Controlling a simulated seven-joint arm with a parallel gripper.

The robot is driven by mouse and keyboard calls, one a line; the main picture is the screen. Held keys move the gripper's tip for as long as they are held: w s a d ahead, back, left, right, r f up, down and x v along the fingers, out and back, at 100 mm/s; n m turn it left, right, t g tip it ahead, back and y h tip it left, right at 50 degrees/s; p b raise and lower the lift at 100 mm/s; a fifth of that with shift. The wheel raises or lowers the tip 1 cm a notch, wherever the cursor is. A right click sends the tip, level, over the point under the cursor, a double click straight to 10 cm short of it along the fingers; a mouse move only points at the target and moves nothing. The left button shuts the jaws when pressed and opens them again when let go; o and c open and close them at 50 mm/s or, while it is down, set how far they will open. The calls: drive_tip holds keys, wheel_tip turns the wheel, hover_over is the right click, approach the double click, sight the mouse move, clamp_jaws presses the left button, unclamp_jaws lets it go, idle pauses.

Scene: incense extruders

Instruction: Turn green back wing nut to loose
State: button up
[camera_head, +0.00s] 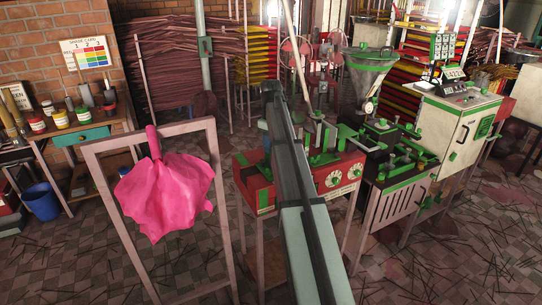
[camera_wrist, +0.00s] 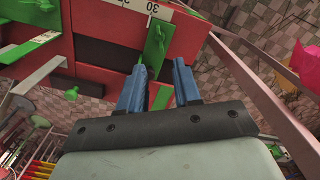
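In the wrist view my gripper (camera_wrist: 160,72) has two blue fingers set apart, with a clear gap between them. A green winged part (camera_wrist: 154,46), which looks like a wing nut, stands just beyond the fingertips, in front of the left finger's tip and beside a white scale marked 30. More green (camera_wrist: 162,97) shows low between the fingers; I cannot tell whether it is the same part or whether the fingers touch it. In the head view my arm covers the middle of the red and green machine (camera_head: 338,176), and the gripper and this nut are hidden.
A smaller green knob (camera_wrist: 71,94) and a green-edged plate (camera_wrist: 30,46) are at the left of the wrist view. In the head view a pink cloth (camera_head: 165,195) hangs on a frame at left. A green and black extruder (camera_head: 400,160) stands close at right.

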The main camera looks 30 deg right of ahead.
drive_tip(key=shift+r, duration=1.45)
drive_tip(key=shift+o, duration=0.5)
drive_tip(key=o, duration=0.3)
drive_tip(key=shift+s, duration=0.1)
drive_tip(key=o, duration=0.3)
drive_tip(key=shift+m, duration=1.2)
drive_tip(key=shift+o, duration=0.4)
drive_tip(key=m, duration=1.6)
approach(271, 172)
drive_tip(key=f, duration=0.8)
drive_tip(key=shift+w+d+f, duration=0.1)
drive_tip(key=shift+w, duration=0.1)
